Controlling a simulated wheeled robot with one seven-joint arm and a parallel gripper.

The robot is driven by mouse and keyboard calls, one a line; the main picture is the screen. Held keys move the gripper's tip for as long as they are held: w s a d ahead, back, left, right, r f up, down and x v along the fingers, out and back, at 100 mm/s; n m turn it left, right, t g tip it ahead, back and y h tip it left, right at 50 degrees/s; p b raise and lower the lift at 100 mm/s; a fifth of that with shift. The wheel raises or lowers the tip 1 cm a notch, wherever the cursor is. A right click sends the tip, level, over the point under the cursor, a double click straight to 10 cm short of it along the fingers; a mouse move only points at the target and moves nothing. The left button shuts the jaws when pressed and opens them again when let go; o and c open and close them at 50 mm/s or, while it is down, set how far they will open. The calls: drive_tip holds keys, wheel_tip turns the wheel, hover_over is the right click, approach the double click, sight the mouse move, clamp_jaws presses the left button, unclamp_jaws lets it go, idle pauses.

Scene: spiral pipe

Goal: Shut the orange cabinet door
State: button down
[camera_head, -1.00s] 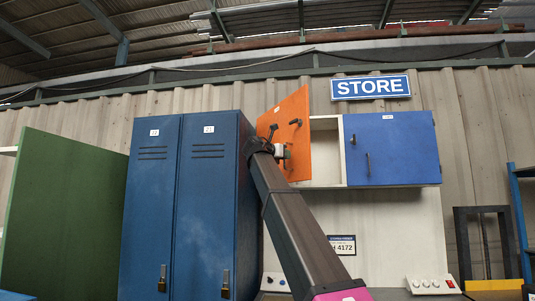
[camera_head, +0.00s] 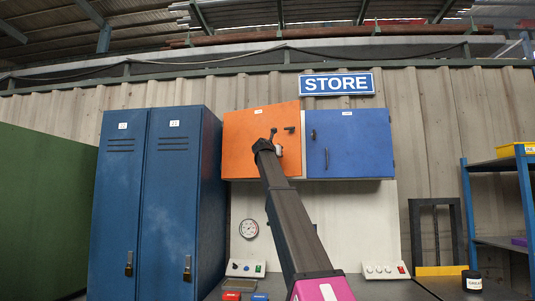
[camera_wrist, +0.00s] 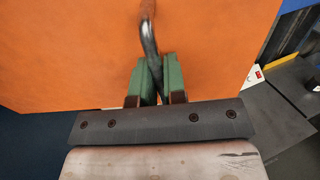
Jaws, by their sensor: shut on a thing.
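The orange cabinet door (camera_head: 250,150) is the left door of the wall cabinet. In the head view it lies nearly flat with the cabinet front, slightly tilted outward at its right edge. It also fills most of the wrist view (camera_wrist: 70,60). A dark curved handle (camera_wrist: 149,38) sticks out from the door. My gripper (camera_wrist: 155,85) has its green fingers shut on this handle. In the head view my gripper (camera_head: 270,146) is in front of the door, and my arm hides the door's lower right part.
The blue cabinet door (camera_head: 350,143) beside it is shut. Tall blue lockers (camera_head: 150,200) stand to the left, close to the orange door. A blue shelf (camera_head: 500,200) is at the right.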

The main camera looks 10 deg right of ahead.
drive_tip(key=w+d+n+t+y, duration=0.1)
drive_tip(key=w+d, duration=0.5)
drive_tip(key=w, duration=0.5)
drive_tip(key=shift+w+y, duration=0.4)
drive_tip(key=shift+w+d+r, duration=0.1)
drive_tip(key=shift+d, duration=0.05)
drive_tip(key=c, duration=1.2)
unclamp_jaws()
drive_tip(key=shift+w+d, duration=0.1)
drive_tip(key=shift+w, duration=0.05)
drive_tip(key=v, duration=1.1)
